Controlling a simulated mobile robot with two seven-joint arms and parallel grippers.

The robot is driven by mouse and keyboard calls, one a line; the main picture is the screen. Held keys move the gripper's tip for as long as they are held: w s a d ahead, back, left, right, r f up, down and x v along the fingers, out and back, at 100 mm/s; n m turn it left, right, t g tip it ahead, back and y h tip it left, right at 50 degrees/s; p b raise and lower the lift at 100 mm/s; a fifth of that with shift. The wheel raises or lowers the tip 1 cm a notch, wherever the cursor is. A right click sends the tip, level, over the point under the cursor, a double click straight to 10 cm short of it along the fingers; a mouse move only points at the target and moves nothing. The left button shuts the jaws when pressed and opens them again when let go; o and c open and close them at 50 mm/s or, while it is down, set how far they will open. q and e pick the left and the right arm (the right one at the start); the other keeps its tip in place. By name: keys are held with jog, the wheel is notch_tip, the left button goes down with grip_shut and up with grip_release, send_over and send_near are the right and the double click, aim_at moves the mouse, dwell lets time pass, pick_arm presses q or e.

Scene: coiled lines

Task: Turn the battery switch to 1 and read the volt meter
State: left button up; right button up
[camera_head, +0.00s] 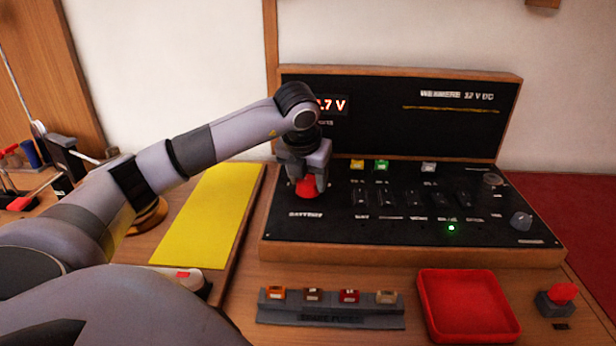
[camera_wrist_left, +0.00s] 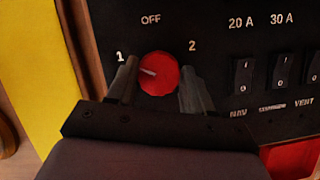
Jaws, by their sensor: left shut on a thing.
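The red battery switch knob (camera_head: 308,187) sits at the left of the black panel (camera_head: 345,222), above the BATTERY label. In the left wrist view the knob (camera_wrist_left: 160,74) has a white mark pointing left, toward the 1; OFF is at the top and 2 at the right. My left gripper (camera_head: 308,178) is over the knob, its fingers on either side, shut on it. The volt meter (camera_head: 335,105) shows red digits; "7 V" is readable, and my arm hides the digits before it. My right gripper is not in view.
A green light (camera_head: 451,227) is lit on the panel. A rack of spare fuses (camera_head: 330,313), an empty red tray (camera_head: 466,303) and a red-topped block (camera_head: 556,301) stand in front. A yellow sheet (camera_head: 211,214) lies left of the panel.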

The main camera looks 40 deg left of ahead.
pick_arm(q)
jog(key=shift+r, duration=0.1)
jog(key=o, duration=1)
jog(key=v, duration=0.7)
